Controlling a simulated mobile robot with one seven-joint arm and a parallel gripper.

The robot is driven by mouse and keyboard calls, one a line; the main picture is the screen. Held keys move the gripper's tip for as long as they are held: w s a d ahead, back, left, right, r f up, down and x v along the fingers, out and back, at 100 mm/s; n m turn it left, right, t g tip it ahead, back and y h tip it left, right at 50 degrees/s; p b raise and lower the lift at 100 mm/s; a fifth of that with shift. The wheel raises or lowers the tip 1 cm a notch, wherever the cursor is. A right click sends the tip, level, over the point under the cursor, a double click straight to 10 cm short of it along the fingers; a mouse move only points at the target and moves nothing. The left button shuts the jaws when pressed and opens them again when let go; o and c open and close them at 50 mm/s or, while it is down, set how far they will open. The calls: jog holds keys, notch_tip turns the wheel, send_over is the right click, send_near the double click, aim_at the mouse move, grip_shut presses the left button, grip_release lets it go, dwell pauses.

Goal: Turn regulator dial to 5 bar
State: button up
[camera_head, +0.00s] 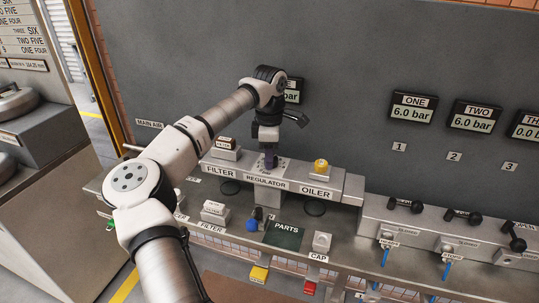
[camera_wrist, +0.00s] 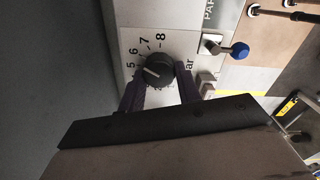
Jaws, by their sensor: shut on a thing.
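The regulator dial (camera_wrist: 157,70) is a round black knob with a white pointer line, on a pale face numbered 5, 6, 7, 8 and marked "bar". Its pointer faces the left of the wrist view, near the 5 and 6; the exact reading is too small to tell. My gripper (camera_wrist: 160,92) is shut on the dial, one dark purple finger at each side. In the head view my gripper (camera_head: 269,161) points down onto the block labelled REGULATOR (camera_head: 266,182), hiding the dial there. A display (camera_head: 293,96) behind my arm shows only "bar"; its number is hidden.
Displays ONE (camera_head: 412,107) and TWO (camera_head: 474,117) read 6.0 bar; the third (camera_head: 525,125) reads 0.0. The yellow-topped oiler (camera_head: 320,168) stands right of the regulator, a filter box (camera_head: 226,148) left. A blue-knobbed lever (camera_head: 252,225) is in front. The grey wall is close behind.

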jog(key=shift+s+n, duration=0.1)
jog(key=shift+n, duration=2.7)
jog(key=o, duration=1)
jog(key=shift+c, duration=0.2)
jog(key=shift+r, duration=0.1)
notch_tip(320, 180, up, 14)
jog(key=b, duration=0.1)
jog(key=shift+b, duration=0.35)
